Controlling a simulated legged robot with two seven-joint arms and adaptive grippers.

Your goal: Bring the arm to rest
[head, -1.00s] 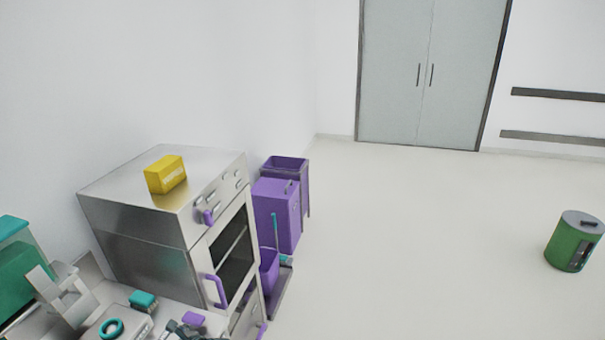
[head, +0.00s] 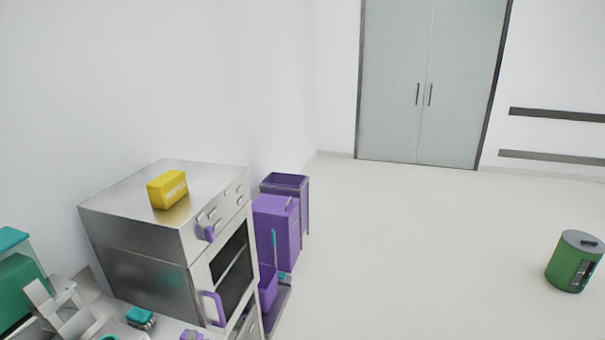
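Neither of my grippers shows in the head view, and no part of my arms can be made out. Whether the grippers are open or hold anything is hidden. A green bin (head: 572,264) with a grey lid stands upright on the floor at the far right. Purple bins (head: 275,232) stand on the floor beside the metal oven, against the wall.
A metal oven (head: 140,270) with purple handles stands at the left, with a yellow box (head: 167,189) on top. A counter with teal and white items (head: 141,317) fills the lower left. Grey double doors (head: 425,85) are at the back. The middle floor (head: 420,250) is clear.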

